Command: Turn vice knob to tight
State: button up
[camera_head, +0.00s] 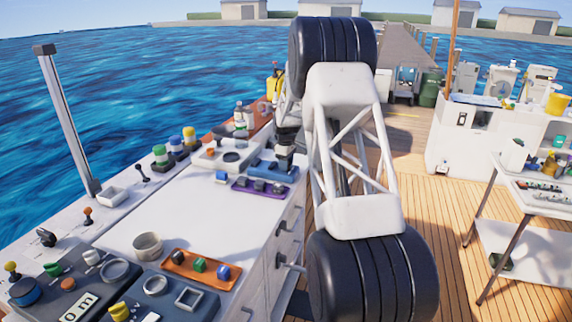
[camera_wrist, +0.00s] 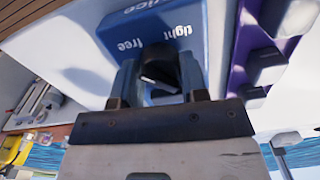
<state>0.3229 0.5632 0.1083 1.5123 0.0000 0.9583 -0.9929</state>
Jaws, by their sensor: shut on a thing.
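The vice unit is a blue box (camera_wrist: 145,22) with white lettering, "tight" and "free", beside its knob in the wrist view. In the head view the blue box (camera_head: 262,166) lies at the far right of the white worktop. The dark knob (camera_wrist: 160,66) sits between the two fingers of my gripper (camera_wrist: 158,80), which is shut on it. In the head view my gripper (camera_head: 284,158) reaches down onto the box and hides the knob. I cannot tell which word the knob points at.
A purple strip with dark knobs (camera_head: 262,188) lies right beside the blue box. An orange tray with several knobs (camera_head: 190,268) and a round cup (camera_head: 147,246) are nearer. The middle of the white worktop (camera_head: 170,205) is clear.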

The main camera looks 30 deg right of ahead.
jog(key=m, duration=0.3)
jog(key=shift+m, duration=0.4)
jog(key=m, duration=0.3)
jog(key=shift+m, duration=0.4)
jog(key=m, duration=0.4)
jog(key=shift+m, duration=1.9)
jog(key=o, duration=0.9)
